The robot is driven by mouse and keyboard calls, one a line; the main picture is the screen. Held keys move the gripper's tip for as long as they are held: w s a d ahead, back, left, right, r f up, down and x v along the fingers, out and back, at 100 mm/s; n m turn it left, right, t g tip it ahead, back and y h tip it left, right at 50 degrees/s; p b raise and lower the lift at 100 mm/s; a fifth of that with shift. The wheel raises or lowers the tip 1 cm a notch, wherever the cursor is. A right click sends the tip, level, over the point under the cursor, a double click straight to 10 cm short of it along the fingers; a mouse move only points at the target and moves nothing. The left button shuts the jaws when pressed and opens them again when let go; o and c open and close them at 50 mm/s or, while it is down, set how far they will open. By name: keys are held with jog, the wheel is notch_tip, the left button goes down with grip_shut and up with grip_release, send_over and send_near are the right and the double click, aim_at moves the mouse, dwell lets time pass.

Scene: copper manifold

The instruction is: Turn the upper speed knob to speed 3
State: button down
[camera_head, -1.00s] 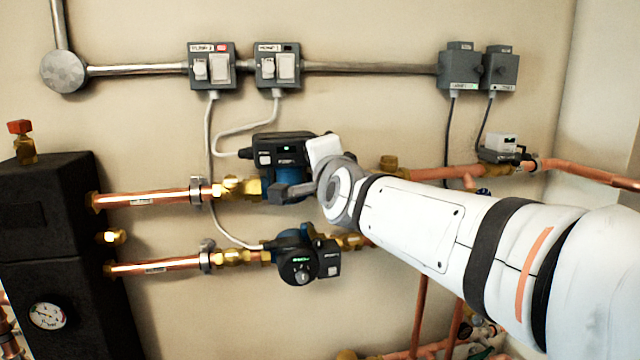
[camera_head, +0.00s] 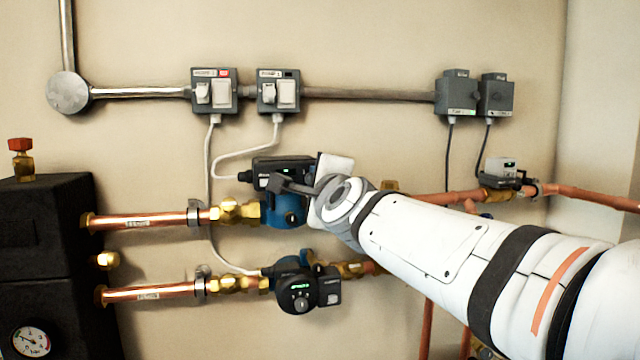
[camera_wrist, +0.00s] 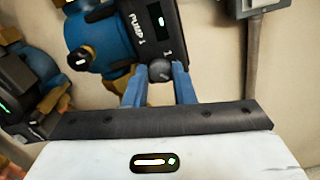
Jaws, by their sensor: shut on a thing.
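The upper pump (camera_head: 285,208) has a blue body and a black control box (camera_wrist: 151,28) marked PUMP 1. Its speed knob (camera_wrist: 159,70) is a small dark round knob at the box's lower edge in the wrist view, with a "1" printed close by. My gripper (camera_wrist: 160,80) has its two blue fingers on either side of this knob, shut on it. In the head view my gripper (camera_head: 277,182) is at the front of the upper pump and hides the knob. The knob's pointer and its set speed cannot be made out.
A lower pump (camera_head: 298,296) with its own dial and green display sits just below. Copper pipes (camera_head: 150,220) run left from both pumps. Two switch boxes (camera_head: 279,92) with white cables are above.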

jog(key=c, duration=1.2)
grip_release()
jog(key=p+v, duration=0.2)
jog(key=v, duration=0.5)
jog(key=shift+s, duration=0.35)
jog(key=shift+d, duration=0.1)
